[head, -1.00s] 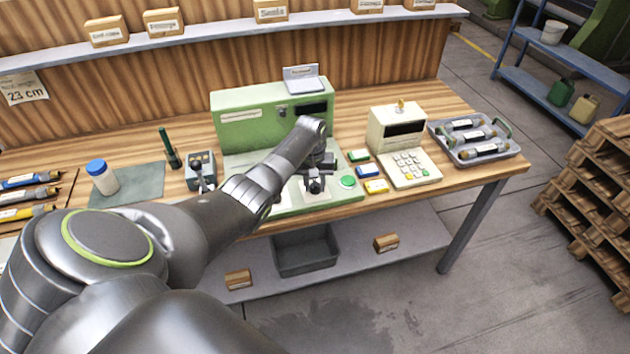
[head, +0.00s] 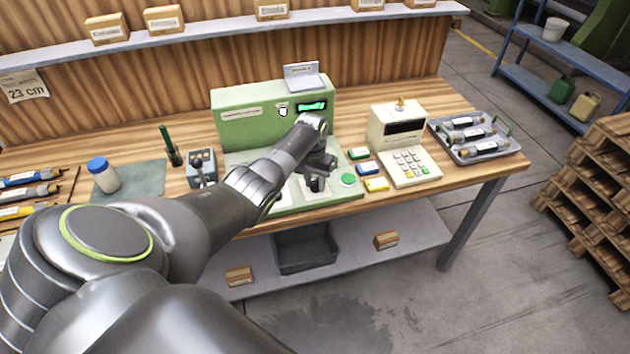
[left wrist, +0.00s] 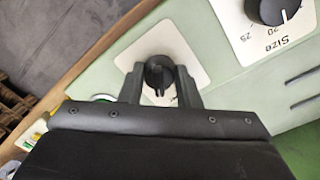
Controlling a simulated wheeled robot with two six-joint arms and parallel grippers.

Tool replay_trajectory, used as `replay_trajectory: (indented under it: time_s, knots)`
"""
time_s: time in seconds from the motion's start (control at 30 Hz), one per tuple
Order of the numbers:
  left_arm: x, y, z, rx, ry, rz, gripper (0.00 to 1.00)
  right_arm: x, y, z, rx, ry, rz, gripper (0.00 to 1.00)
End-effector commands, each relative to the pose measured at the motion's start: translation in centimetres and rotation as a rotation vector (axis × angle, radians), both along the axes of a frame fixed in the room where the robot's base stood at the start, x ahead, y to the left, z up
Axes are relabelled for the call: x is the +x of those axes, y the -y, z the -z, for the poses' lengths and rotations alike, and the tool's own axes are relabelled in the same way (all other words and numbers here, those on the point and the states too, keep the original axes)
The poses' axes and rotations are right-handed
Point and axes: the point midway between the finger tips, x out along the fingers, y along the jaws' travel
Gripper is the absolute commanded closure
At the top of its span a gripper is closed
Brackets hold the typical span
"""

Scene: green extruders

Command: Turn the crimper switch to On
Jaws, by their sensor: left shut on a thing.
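The green crimper (head: 235,127) stands on the workbench, and its small display (head: 312,107) is lit green. Its switch (left wrist: 157,68), a round black knob on a white plate, shows in the left wrist view. My left gripper (left wrist: 158,82) has one finger on each side of the knob and is shut on it. In the head view my left gripper (head: 316,184) is over the crimper's front base and mostly hides the switch. The lettering around the knob is covered or too small to read. My right gripper is not in view.
A black Size dial (left wrist: 272,8) is close by on the crimper. A round green button (head: 347,180) and small coloured blocks (head: 368,168) are right of my gripper. A keypad device (head: 410,165) and a grey tray (head: 481,156) stand farther right.

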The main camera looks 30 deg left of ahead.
Motion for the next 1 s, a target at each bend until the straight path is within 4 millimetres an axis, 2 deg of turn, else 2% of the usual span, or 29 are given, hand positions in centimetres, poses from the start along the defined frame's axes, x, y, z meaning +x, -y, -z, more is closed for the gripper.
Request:
replay_trajectory:
  time_s: [0.2, 0.23, 0.37, 0.77, 1.0]
  knots:
    - [0.2, 0.0, -0.2, 0.001, 0.005, 0.002, 0.93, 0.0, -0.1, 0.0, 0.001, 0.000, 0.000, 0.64]
    - [0.2, 0.0, -0.2, 0.001, 0.005, 0.002, 0.66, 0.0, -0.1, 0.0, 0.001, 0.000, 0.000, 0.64]
    - [0.1, 0.0, -0.1, 0.001, 0.004, 0.001, 0.49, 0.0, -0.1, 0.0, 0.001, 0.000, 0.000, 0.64]
    - [0.1, -0.1, -0.6, 0.000, 0.003, 0.000, 0.48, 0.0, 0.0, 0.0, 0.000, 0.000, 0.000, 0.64]
    - [0.1, -0.2, -3.8, 0.001, 0.007, 0.001, 0.48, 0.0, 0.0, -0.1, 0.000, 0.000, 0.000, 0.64]
